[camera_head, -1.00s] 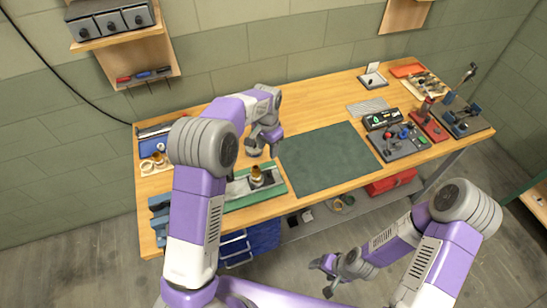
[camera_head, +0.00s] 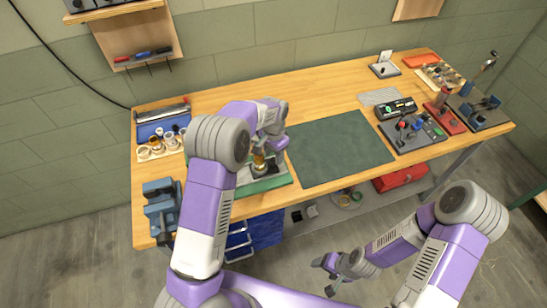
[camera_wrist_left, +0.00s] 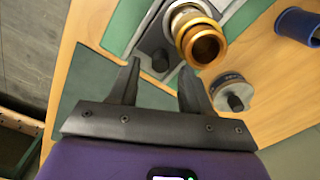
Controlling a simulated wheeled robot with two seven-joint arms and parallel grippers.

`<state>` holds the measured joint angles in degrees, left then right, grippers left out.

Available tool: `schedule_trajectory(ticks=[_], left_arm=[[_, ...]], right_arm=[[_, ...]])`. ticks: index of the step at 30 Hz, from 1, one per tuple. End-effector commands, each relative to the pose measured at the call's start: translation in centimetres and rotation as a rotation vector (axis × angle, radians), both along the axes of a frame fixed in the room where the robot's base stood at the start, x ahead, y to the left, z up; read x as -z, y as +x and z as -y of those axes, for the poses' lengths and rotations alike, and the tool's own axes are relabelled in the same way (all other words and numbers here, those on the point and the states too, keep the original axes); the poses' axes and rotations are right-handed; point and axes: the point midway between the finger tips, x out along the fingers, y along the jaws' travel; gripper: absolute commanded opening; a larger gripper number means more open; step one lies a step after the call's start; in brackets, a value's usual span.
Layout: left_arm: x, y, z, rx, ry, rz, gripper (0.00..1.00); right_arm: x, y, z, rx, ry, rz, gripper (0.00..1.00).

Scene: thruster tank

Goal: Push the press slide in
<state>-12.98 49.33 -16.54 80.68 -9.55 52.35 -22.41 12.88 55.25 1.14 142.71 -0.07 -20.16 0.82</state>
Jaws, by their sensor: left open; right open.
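The press, a green base (camera_head: 270,185) with a grey metal slide (camera_head: 243,177), lies near the front edge of the bench. A brass-coloured cylinder (camera_head: 259,160) stands on it. In the left wrist view the cylinder (camera_wrist_left: 205,42) shows its open end, and a dark knob (camera_wrist_left: 160,60) stands on the grey slide (camera_wrist_left: 156,35). My left gripper (camera_wrist_left: 158,70) is open, its fingertips on either side of that knob; I cannot tell whether they touch it. In the head view my left arm partly hides the press. My right gripper (camera_head: 338,275) is open and empty, in front of the bench.
A grey round part with a knob (camera_wrist_left: 232,92) and a blue ring (camera_wrist_left: 297,26) are close to the left gripper. A blue vise (camera_head: 161,205) is at the bench's left front. A dark mat (camera_head: 338,150) lies clear in the middle. Control boxes (camera_head: 412,133) stand at right.

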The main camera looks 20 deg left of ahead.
Motion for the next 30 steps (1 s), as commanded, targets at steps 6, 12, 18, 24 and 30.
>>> schedule_trajectory(ticks=[6, 12, 18, 24, 30], left_arm=[[2.0, 0.0, -0.1, -0.001, 0.001, 0.001, 0.48], [2.2, 0.0, -0.1, -0.001, 0.000, 0.001, 0.48], [2.2, 0.0, -0.1, 0.000, 0.000, 0.001, 0.32], [2.2, 0.0, 0.0, 0.000, 0.000, 0.001, 0.01], [2.2, 0.0, 0.0, 0.000, 0.000, 0.001, 0.00]], right_arm=[[0.1, 0.0, 0.0, 0.000, 0.000, 0.000, 0.69], [0.1, 0.0, 0.0, 0.000, 0.000, 0.000, 0.69], [0.1, 0.0, 0.0, 0.000, 0.000, 0.000, 0.69], [0.1, 0.0, 0.0, 0.000, 0.000, 0.000, 0.69], [0.1, 0.0, 0.0, 0.000, 0.000, 0.000, 0.69]])
